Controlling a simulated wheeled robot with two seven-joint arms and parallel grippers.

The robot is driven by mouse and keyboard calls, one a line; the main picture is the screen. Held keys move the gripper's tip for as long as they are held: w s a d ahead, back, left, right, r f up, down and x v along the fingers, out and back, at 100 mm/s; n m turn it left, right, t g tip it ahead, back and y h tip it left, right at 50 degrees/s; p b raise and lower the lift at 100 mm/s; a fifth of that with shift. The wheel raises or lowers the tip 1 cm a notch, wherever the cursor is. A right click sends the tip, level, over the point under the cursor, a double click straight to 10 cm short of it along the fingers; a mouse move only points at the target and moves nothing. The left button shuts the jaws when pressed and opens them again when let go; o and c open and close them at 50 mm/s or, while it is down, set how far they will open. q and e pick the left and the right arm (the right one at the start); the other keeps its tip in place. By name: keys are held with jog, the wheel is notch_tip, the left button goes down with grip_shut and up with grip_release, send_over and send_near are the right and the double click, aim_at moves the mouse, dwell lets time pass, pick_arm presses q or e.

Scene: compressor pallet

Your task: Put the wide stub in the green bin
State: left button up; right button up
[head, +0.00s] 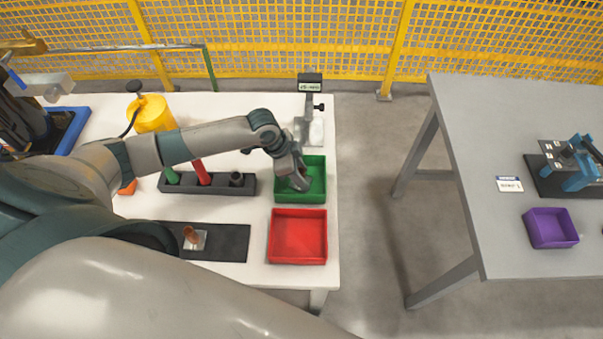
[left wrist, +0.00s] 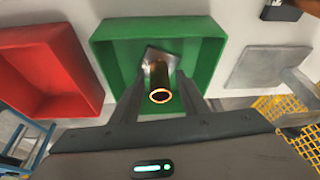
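A stub with a square metal plate and a short copper pipe (left wrist: 160,75) is inside the green bin (left wrist: 103,48) in the left wrist view. It looks set down on the bin floor, pipe end towards the camera. My left gripper (left wrist: 161,78) reaches down into the bin with its fingers on either side of the pipe, a small gap seeming to show at each side. In the head view my left gripper (head: 300,184) hides the stub in the green bin (head: 317,190). Another copper stub on a square plate (head: 192,237) stands on the black mat. My right gripper is not in view.
A red bin (head: 298,237) stands directly in front of the green one. A black rack (head: 225,188) with red and green pieces is to the left; a scale with a display (head: 310,84) is behind. A grey table with a purple bin (head: 550,228) is across a gap.

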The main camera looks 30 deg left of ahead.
pick_arm(q)
jog(key=shift+r, duration=0.1)
jog(key=b+v, duration=0.2)
jog(key=v, duration=1)
dwell(0.6)
